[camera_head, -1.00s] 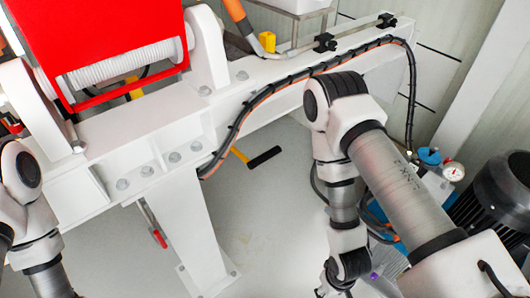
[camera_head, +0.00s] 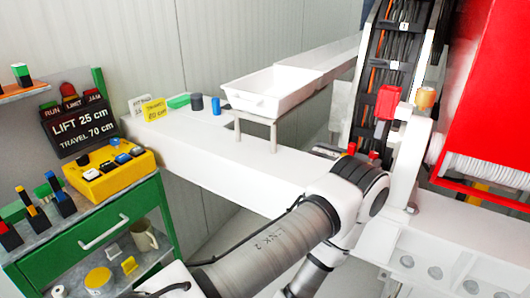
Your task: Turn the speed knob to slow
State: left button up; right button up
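A yellow control box (camera_head: 112,176) sits on top of the green cabinet at the left. It carries several small black, blue and white controls. A black one (camera_head: 83,159) stands at its back left corner. I cannot tell which control is the speed knob, or read any slow marking. My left arm comes in from the bottom left, and its elbow is in front of the white beam. Its gripper is outside the picture. My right gripper is not in view either.
A dark display reading LIFT 25 cm, TRAVEL 70 cm (camera_head: 80,127) stands behind the box. The green cabinet (camera_head: 100,222) has a drawer and a shelf with a mug (camera_head: 144,235). A white tray (camera_head: 270,91) stands over the white beam (camera_head: 225,167). A red machine (camera_head: 493,100) fills the right.

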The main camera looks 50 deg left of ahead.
aim_at(115, 141)
jog(key=u, duration=2.75)
